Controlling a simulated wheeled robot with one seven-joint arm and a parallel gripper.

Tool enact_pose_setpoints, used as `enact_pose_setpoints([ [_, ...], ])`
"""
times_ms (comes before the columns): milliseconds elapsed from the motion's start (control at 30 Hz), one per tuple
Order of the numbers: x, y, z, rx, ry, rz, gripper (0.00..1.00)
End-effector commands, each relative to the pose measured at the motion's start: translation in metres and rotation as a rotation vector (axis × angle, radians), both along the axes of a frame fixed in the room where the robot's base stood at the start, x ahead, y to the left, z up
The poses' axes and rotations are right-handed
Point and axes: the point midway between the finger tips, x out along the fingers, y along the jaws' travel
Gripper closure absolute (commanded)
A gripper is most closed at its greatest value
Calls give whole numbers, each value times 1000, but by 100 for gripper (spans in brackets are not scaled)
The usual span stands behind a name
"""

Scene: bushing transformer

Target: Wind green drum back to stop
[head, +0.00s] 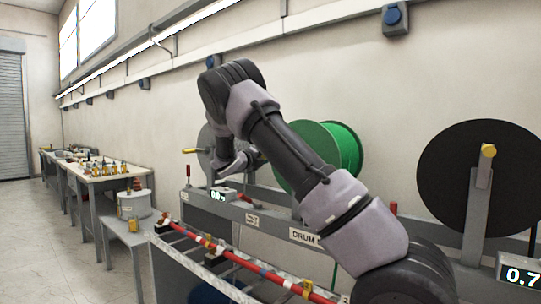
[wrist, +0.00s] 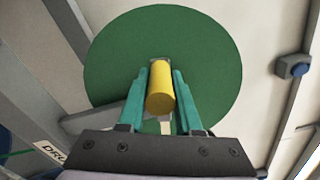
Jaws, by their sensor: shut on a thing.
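The green drum (head: 345,148) stands upright on a grey frame, partly hidden behind my arm in the head view. In the wrist view its green disc (wrist: 215,55) fills the upper middle. A yellow crank handle (wrist: 160,92) stands out from the disc towards the wrist camera. My gripper (wrist: 163,82) has its two teal fingers closed on either side of this handle. In the head view the fingers and the handle are hidden behind my arm. The drum's stop cannot be made out.
A grey drum with a yellow handle (head: 190,151) stands left of the green one, and a black drum (head: 470,175) stands right. A workbench (head: 105,178) holds small parts at the left; floor there is clear.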

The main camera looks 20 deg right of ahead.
Motion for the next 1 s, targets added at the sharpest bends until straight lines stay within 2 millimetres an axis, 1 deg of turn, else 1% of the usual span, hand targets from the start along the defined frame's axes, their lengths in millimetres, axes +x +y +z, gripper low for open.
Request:
enact_pose_setpoints([
  [100,0,1,-4,2,3,0,100],
  [567,0,1,-5,1,2,0,100],
  [600,0,1,-5,1,2,0,55],
  [633,0,1,-5,1,2,1,43],
  [667,0,1,-5,1,2,1,37],
  [1000,0,2,-3,0,0,1,37],
])
